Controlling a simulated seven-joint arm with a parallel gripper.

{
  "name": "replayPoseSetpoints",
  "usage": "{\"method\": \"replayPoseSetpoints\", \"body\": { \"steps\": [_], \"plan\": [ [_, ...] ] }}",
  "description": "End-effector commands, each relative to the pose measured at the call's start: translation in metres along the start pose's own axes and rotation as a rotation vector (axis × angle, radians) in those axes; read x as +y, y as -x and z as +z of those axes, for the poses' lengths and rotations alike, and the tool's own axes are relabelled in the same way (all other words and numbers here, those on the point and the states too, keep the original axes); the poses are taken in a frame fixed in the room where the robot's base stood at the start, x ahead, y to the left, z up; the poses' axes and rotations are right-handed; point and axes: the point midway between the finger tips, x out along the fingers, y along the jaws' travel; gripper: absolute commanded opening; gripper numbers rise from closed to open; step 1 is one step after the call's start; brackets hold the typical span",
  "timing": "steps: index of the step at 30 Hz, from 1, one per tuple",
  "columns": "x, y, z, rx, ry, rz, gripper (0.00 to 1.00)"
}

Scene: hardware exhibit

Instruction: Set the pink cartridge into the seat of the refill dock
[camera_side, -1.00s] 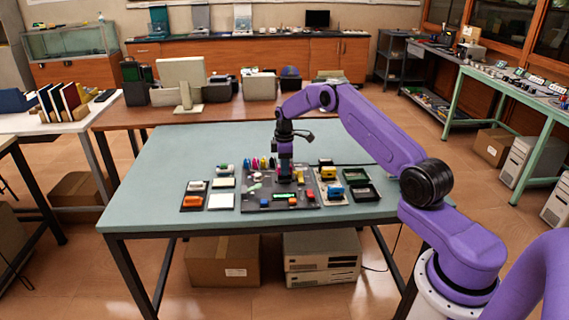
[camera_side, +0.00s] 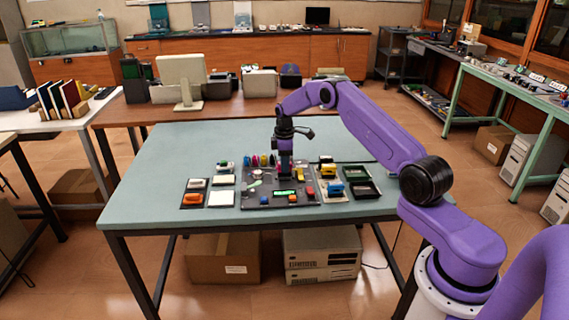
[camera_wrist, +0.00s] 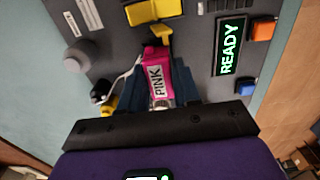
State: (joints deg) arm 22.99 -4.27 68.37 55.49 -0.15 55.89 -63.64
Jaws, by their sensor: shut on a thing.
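The pink cartridge (camera_wrist: 158,72), marked PINK, lies between the two fingers of my gripper (camera_wrist: 158,88) in the wrist view. My gripper is shut on it, with a blue-grey finger at each side. The refill dock looks to be the dark grey panel (camera_wrist: 200,30) beneath, with a lit green READY display (camera_wrist: 230,46) to the right. A yellow piece (camera_wrist: 161,33) shows at the cartridge's far end. I cannot tell whether the cartridge is in the seat; the seat is hidden. In the side view my gripper (camera_side: 285,177) is low over the panel (camera_side: 250,201), and the cartridge is hidden.
An orange button (camera_wrist: 263,29) and a blue button (camera_wrist: 246,87) stand right of the display. A grey knob (camera_wrist: 87,54) is at the left, and a yellow block (camera_wrist: 152,10) is at the top. Trays (camera_side: 362,188) flank the panel. The left of the table (camera_side: 150,180) is clear.

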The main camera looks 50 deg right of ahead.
Motion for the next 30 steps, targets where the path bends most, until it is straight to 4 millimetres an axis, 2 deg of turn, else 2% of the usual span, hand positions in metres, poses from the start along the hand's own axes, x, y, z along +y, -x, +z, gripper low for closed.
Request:
{"method": "replayPoseSetpoints", "body": {
  "steps": [30],
  "plan": [
    [0.0002,-0.0069,0.0,0.0,0.0,0.0,0.1]
  ]
}}
